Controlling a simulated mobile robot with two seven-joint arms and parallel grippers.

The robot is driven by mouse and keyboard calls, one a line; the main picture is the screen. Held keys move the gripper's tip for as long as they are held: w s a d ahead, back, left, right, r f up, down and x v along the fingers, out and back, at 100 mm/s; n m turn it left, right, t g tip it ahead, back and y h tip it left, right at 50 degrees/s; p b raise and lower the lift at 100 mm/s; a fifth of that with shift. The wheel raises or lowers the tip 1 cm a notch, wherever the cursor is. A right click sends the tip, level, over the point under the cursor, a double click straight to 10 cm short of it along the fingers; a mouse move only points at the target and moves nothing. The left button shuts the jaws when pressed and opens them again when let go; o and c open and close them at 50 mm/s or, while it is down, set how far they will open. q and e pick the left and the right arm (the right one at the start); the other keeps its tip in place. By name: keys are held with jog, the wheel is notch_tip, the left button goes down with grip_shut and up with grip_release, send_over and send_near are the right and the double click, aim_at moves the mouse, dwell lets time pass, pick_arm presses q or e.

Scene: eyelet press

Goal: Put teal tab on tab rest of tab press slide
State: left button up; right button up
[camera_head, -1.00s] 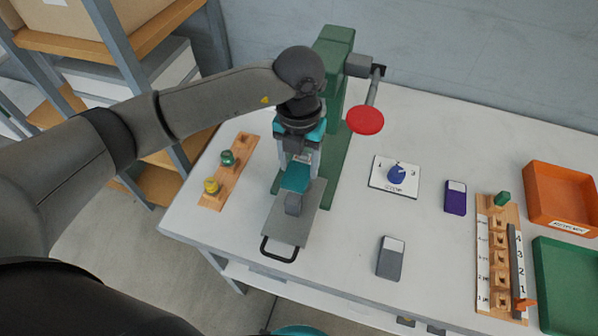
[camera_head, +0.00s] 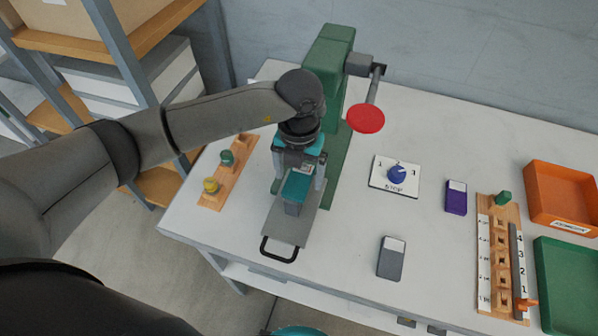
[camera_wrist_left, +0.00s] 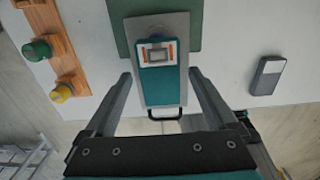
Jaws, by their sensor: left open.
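The teal tab (camera_head: 297,188), with a pale label at its far end, lies over the small grey block (camera_head: 292,210) on the grey press slide (camera_head: 288,227). From above I cannot tell whether it sits fully down on the rest. It also shows in the left wrist view (camera_wrist_left: 158,87), lined up lengthwise with the slide (camera_wrist_left: 178,24). My left gripper (camera_head: 297,190) is open, pointing down, with one finger on each side of the tab. In the left wrist view, gaps show between the tab and both fingers (camera_wrist_left: 160,73).
The green press (camera_head: 329,60) with a red-knobbed lever (camera_head: 366,119) stands just behind. A wooden rack (camera_head: 229,172) with green and yellow knobs is close on the left. A dial card (camera_head: 395,177), purple block (camera_head: 456,197) and grey block (camera_head: 391,258) lie to the right.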

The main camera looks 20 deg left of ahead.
aim_at(299, 180)
pick_arm(q)
jog(key=shift+r, duration=0.1)
jog(key=shift+r, duration=0.3)
notch_tip(299, 180, up, 12)
jog(key=shift+f, duration=0.2)
